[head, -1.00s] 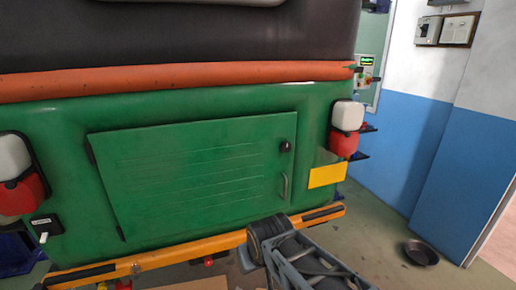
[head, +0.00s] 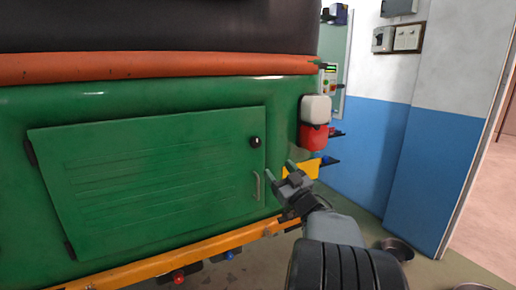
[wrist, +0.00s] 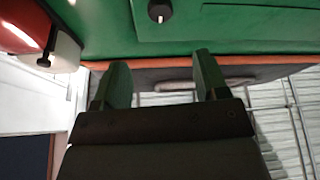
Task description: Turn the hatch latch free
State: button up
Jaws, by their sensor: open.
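The green hatch (head: 150,185) is closed on the back of the green rickshaw. Its small black latch knob (head: 255,142) sits near the hatch's upper right corner, above a grey pull handle (head: 256,186). In the wrist view the black latch (wrist: 160,10) shows at the top, with a pale mark on it. My gripper (head: 279,173) is in front of the rickshaw's right side, below and right of the latch and near the handle. Its two fingers also show in the wrist view (wrist: 163,82), spread apart with nothing between them. The gripper is apart from the latch.
A red and white tail lamp (head: 315,122) and a yellow plate (head: 300,169) are right of the hatch. An orange bumper (head: 150,266) runs below. A blue and white wall (head: 425,150) stands at right, with a dark pan (head: 397,248) on the floor.

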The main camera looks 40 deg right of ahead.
aim_at(257, 143)
jog(key=p+x, duration=0.2)
jog(key=x, duration=1.1)
jog(key=shift+w+r+p, duration=0.1)
jog(key=shift+r+p, duration=0.1)
jog(key=shift+p, duration=0.2)
jog(key=shift+c, duration=0.3)
jog(key=c, duration=0.9)
jog(key=shift+o, duration=0.2)
jog(key=shift+a, duration=0.1)
